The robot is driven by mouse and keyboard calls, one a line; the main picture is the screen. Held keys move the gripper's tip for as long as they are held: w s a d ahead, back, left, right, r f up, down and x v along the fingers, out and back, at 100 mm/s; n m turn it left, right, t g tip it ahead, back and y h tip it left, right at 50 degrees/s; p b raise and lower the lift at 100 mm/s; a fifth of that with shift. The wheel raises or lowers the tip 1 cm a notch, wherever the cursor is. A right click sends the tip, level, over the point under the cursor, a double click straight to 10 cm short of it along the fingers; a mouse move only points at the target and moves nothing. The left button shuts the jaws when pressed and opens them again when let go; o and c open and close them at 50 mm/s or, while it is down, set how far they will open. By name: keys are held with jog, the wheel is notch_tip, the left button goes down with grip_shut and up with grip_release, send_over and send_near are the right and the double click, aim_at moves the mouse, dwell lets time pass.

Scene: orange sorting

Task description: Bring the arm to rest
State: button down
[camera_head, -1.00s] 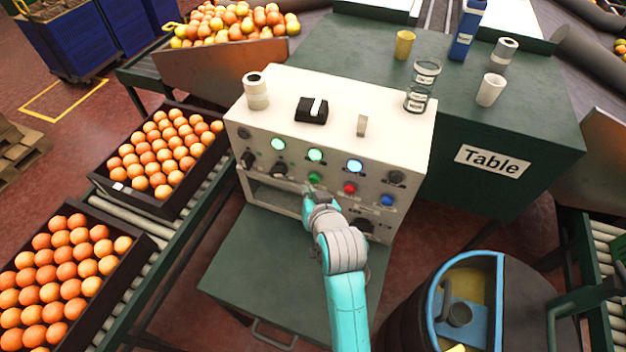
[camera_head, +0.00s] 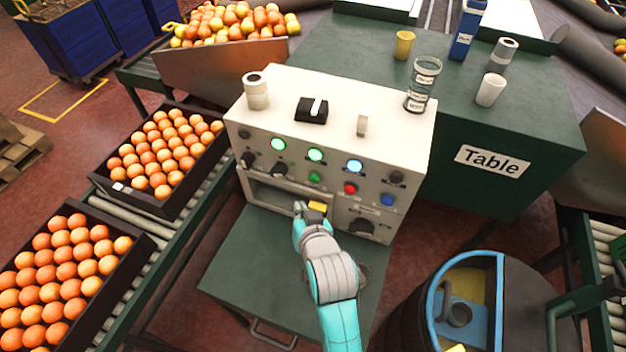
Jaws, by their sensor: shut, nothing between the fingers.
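My arm reaches up from the bottom of the view, with teal and grey links. My gripper (camera_head: 309,208) is at its end, small and partly hidden by the wrist, and it is shut and empty. It is in front of the lower part of the white control panel (camera_head: 257,115), near the open slot, below the row of green, red and blue buttons.
Crates of oranges (camera_head: 163,203) stand on the left conveyor. A round bin (camera_head: 520,290) is at lower right.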

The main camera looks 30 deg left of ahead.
dwell(0.7)
jog(key=s+d+f+m+t+h, duration=0.1)
jog(key=s+d+f, duration=0.2)
jog(key=d, duration=0.7)
jog(key=s+d+f+m+t+h, duration=0.2)
jog(key=d+f, duration=0.1)
jog(key=d, duration=0.6)
jog(key=s+d+f+m+t+h, duration=0.1)
jog(key=s+d+f, duration=0.2)
jog(key=d, duration=0.7)
jog(key=s+d+r+m+t+h, duration=0.1)
jog(key=s+d+r+h, duration=0.1)
jog(key=s+d+r, duration=0.2)
jog(key=s+d+r+m+t+h, duration=0.2)
jog(key=s+d+r, duration=0.3)
jog(key=s+d, duration=0.5)
jog(key=s+h, duration=0.1)
jog(key=s, duration=0.5)
jog(key=shift+s+d+m+h, duration=0.3)
jog(key=shift+d, duration=0.05)
